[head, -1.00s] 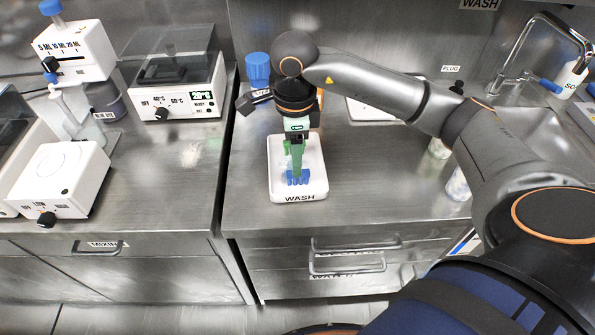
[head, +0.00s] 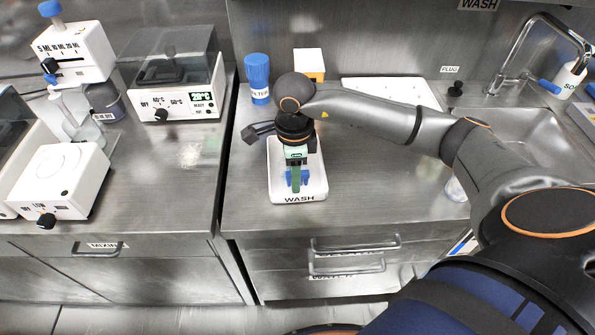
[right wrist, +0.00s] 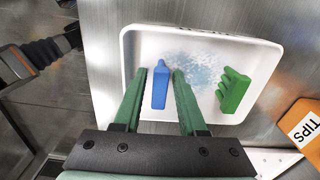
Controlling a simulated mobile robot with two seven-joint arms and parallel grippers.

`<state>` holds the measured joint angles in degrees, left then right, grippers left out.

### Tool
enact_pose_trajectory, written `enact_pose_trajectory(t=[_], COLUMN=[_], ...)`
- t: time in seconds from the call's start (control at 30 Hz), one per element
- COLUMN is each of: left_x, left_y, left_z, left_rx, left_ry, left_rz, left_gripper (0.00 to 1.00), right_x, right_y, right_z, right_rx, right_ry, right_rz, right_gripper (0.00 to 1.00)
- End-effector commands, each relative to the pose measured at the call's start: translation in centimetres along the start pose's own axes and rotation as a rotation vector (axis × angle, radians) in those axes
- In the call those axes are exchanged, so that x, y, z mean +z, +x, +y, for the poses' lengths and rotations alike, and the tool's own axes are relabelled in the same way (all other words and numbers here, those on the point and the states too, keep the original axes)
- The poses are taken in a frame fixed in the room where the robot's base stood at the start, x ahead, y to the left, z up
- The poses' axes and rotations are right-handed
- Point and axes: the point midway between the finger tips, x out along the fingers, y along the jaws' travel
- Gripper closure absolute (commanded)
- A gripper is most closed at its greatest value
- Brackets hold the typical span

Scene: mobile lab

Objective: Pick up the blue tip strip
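The blue tip strip (right wrist: 160,85) lies in the white WASH tray (right wrist: 205,35), with its long side along my fingers in the right wrist view. My right gripper (right wrist: 160,74) is open, with one green finger on each side of the strip and narrow gaps beside it. In the head view the right gripper (head: 294,182) points down into the tray (head: 313,188). Bits of the blue strip (head: 306,175) show beside the fingers. A green tip strip (right wrist: 235,90) lies to the right in the tray, clear of the fingers. My left gripper is not in view.
An orange and white TIPS box (right wrist: 306,124) stands outside the tray. A blue FILTER container (head: 257,75) stands behind the tray. The sink (head: 525,140) is at the right.

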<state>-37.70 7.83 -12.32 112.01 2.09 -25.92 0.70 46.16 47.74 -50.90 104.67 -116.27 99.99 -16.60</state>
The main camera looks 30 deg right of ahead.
Motion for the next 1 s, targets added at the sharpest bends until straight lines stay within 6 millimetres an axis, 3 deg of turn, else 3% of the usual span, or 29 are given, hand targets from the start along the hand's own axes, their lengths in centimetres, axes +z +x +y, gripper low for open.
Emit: enact_pose_trajectory(t=[0.03, 0.33, 1.0], left_x=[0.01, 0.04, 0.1], left_y=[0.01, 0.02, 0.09], left_z=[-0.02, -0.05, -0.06], left_rx=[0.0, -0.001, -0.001], left_ry=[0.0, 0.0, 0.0], left_rz=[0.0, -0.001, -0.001], left_gripper=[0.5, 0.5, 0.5], right_x=[0.0, 0.0, 0.03], right_y=[-0.02, -0.04, -0.8], right_z=[-0.01, -0.01, -0.1], right_rx=[0.0, 0.0, -0.004], right_ry=[0.0, 0.0, 0.001], right_rz=[0.0, 0.0, -0.002], right_gripper=[0.66, 1.0, 1.0])
